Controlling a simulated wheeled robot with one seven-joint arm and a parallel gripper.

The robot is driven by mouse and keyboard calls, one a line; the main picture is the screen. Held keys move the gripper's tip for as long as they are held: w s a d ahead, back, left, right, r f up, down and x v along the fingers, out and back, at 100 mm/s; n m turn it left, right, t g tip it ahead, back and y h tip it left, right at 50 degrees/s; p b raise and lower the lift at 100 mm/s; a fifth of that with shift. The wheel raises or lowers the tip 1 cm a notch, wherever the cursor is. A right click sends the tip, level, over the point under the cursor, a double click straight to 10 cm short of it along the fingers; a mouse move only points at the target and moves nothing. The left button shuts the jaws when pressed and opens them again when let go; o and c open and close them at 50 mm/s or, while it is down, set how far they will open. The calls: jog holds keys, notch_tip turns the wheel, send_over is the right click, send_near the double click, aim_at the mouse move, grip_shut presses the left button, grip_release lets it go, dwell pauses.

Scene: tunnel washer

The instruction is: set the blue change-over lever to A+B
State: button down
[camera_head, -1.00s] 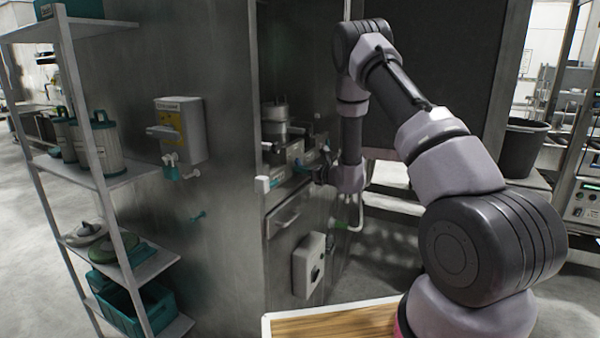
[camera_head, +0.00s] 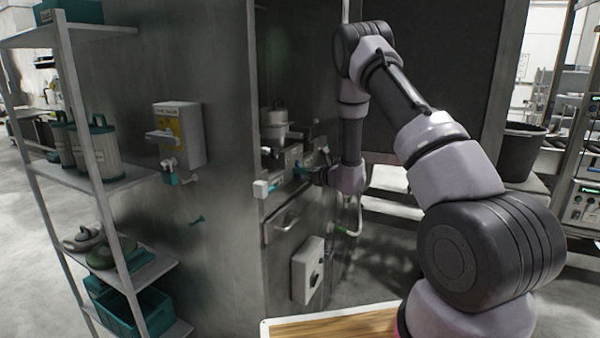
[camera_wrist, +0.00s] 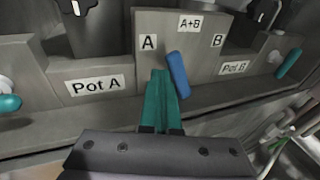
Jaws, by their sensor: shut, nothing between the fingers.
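The blue change-over lever (camera_wrist: 178,75) stands in front of a grey panel in the wrist view. Its upper end leans slightly left, between the A label (camera_wrist: 148,42) and the A+B label (camera_wrist: 189,23). The B label (camera_wrist: 217,40) is further right. My gripper (camera_wrist: 161,74) has its teal fingers shut together, with nothing between them. The fingertips are just left of the lever; I cannot tell whether they touch it. In the head view my gripper (camera_head: 318,176) is small and dark at the machine's panel, and the lever cannot be made out clearly.
The Pot A plate (camera_wrist: 95,86) has a teal handle (camera_wrist: 8,103) to its left. Dark pot parts stand behind the panel. A shelf rack (camera_head: 110,180) stands far left in the head view.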

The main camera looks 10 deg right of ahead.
jog(key=shift+w+d+r, duration=0.6)
jog(key=shift+w+r, duration=0.15)
jog(key=shift+w, duration=0.1)
dwell(0.4)
dwell(0.3)
jog(key=shift+s+a+r, duration=0.15)
jog(key=shift+s+a, duration=0.05)
jog(key=shift+s, duration=0.05)
jog(key=v, duration=1)
